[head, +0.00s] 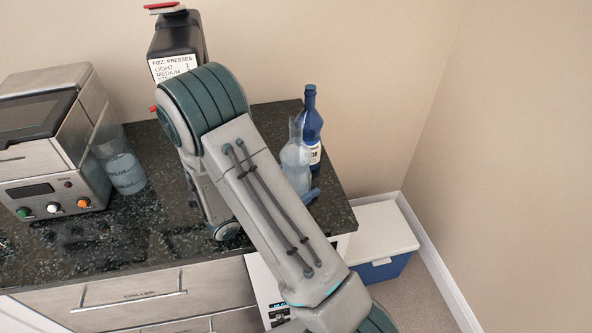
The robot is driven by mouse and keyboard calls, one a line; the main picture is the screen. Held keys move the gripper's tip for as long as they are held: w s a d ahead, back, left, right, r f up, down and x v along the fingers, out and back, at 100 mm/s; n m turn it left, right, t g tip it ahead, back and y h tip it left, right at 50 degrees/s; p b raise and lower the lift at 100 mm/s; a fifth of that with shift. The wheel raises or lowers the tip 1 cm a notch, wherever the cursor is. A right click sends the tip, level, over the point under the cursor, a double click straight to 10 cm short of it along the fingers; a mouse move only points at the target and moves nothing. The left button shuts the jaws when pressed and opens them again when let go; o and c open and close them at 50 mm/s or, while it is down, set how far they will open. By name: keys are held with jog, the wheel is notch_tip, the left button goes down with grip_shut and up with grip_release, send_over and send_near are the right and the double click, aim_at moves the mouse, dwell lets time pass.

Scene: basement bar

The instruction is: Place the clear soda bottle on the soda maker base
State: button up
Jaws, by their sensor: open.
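The clear soda bottle (296,160) stands upright near the right end of the dark counter, in front of a dark blue bottle. My forearm hides its lower part. The soda maker (176,36) is black, with a red top and a white label reading "FIZZ. PRESSES", and stands at the back against the wall. My arm covers its lower part and its base. My gripper is mostly hidden behind my forearm.
The blue bottle (310,122) stands close behind the clear one. A steel appliance (48,140) with knobs stands at left, with a clear container (124,168) beside it. The counter (130,230) is bare at front left. A blue-and-white cooler (385,245) sits on the floor at right.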

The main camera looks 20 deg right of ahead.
jog(key=c, duration=1.8)
jog(key=shift+c, duration=0.2)
jog(key=shift+r, duration=0.25)
